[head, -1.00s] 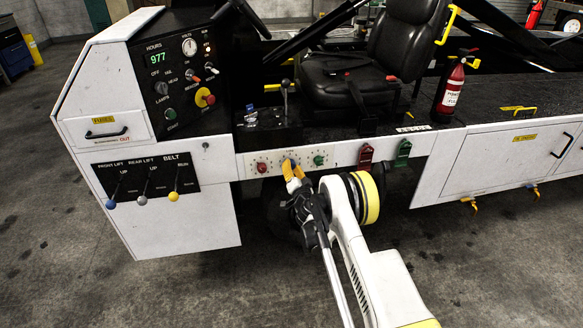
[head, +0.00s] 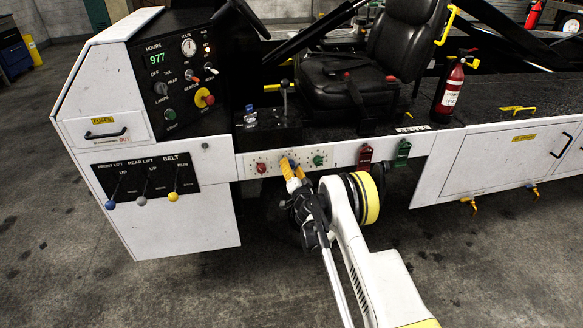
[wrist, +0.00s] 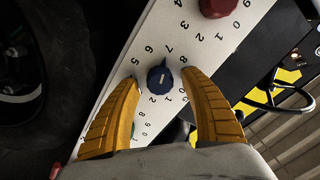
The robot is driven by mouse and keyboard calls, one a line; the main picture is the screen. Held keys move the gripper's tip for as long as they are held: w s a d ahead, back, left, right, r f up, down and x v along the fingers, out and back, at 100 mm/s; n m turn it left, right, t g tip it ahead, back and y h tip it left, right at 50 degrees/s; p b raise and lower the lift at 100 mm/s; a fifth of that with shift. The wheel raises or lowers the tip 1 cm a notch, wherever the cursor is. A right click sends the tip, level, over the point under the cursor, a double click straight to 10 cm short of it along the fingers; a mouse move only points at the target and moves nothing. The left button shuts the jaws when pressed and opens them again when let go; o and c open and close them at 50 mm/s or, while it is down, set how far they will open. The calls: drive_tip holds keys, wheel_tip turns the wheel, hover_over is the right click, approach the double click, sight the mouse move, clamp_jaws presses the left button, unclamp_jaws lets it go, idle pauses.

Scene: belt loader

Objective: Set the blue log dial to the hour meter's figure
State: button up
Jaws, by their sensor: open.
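The blue log dial (wrist: 160,79) sits on a white panel strip in the wrist view, ringed by printed digits. A pale line marks its face; I cannot tell for sure which digit it points to. The hour meter (head: 160,58) reads 977 in green digits.
A red dial (head: 262,168) and a green dial (head: 318,160) flank the blue one. A red handle (head: 365,157) and a green handle (head: 402,153) hang to the right. A dark tyre (wrist: 40,70) lies left in the wrist view.

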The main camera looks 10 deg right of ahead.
drive_tip(key=s, duration=0.7)
drive_tip(key=shift+s, duration=0.25)
drive_tip(key=shift+d, duration=0.1)
drive_tip(key=a+r+n+g+y, duration=0.1)
drive_tip(key=a+r+n+y, duration=0.15)
drive_tip(key=r, duration=0.75)
drive_tip(key=a+r+n+y, duration=0.1)
drive_tip(key=a+r+n, duration=0.15)
drive_tip(key=r, duration=0.75)
drive_tip(key=s+a+r+n+g+y, duration=0.25)
drive_tip(key=s+a+r, duration=0.25)
drive_tip(key=s+r, duration=0.55)
drive_tip(key=s+d+n+g+h, duration=0.2)
drive_tip(key=s+g, duration=0.2)
drive_tip(key=s, duration=1.2)
drive_tip(key=s+d+f+g+h, duration=0.1)
drive_tip(key=s+d+f, duration=0.1)
drive_tip(key=s, duration=0.4)
drive_tip(key=s+d+f+g+h, duration=0.1)
drive_tip(key=s+d+h, duration=0.1)
drive_tip(key=s, duration=0.5)
drive_tip(key=s+d+f+g+h, duration=0.1)
drive_tip(key=s+d+f, duration=0.1)
drive_tip(key=s, duration=0.5)
drive_tip(key=shift+d+f+m+g, duration=0.3)
drive_tip(key=shift+d+m+g, duration=0.05)
drive_tip(key=shift+d, duration=0.45)
